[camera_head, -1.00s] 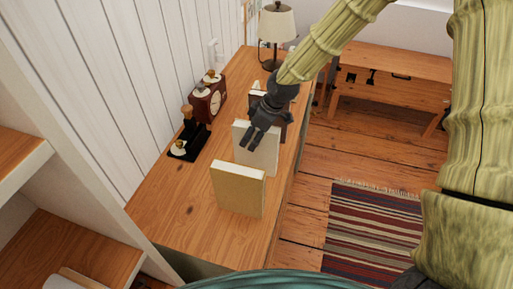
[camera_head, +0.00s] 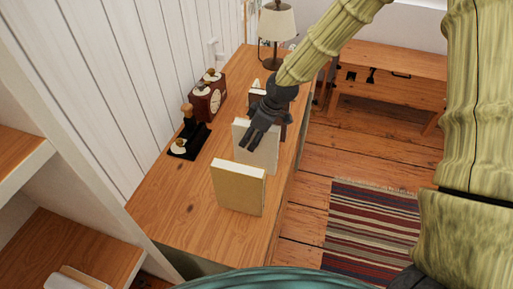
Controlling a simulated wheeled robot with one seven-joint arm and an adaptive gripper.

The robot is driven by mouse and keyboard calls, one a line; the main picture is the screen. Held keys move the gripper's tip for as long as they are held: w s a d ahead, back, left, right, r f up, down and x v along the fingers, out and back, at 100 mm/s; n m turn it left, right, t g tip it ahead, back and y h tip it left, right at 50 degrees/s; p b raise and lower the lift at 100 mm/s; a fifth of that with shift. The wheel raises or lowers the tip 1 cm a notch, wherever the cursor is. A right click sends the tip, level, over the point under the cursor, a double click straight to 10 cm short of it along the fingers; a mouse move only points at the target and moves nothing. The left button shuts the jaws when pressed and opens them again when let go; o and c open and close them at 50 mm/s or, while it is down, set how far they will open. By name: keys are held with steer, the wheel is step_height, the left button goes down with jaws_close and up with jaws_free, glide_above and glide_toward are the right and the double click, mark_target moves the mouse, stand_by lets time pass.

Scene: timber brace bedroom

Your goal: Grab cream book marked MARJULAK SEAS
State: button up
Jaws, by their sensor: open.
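Two pale books stand upright on the wooden dresser top. The nearer one is a tan-cream book (camera_head: 238,187), and a paler cream book (camera_head: 262,155) stands just behind it. No title can be read on either, so I cannot tell which is marked MARJULAK SEAS. A dark book (camera_head: 284,131) stands farther back, partly hidden by my gripper. My gripper (camera_head: 252,145) is open and dark grey, with its fingers pointing down over the upper part of the paler book. I cannot tell whether the fingers touch it or straddle it.
A red-brown clock (camera_head: 208,101) and a dark stand with a small figure (camera_head: 189,142) are by the wall. A lamp (camera_head: 277,26) stands at the back. The dresser top (camera_head: 178,197) is clear at the front left. A bench (camera_head: 390,75) and striped rug (camera_head: 372,230) are to the right.

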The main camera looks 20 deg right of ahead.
steer(key=shift+c, duration=0.4)
jaws_close()
steer(key=shift+r, duration=0.1)
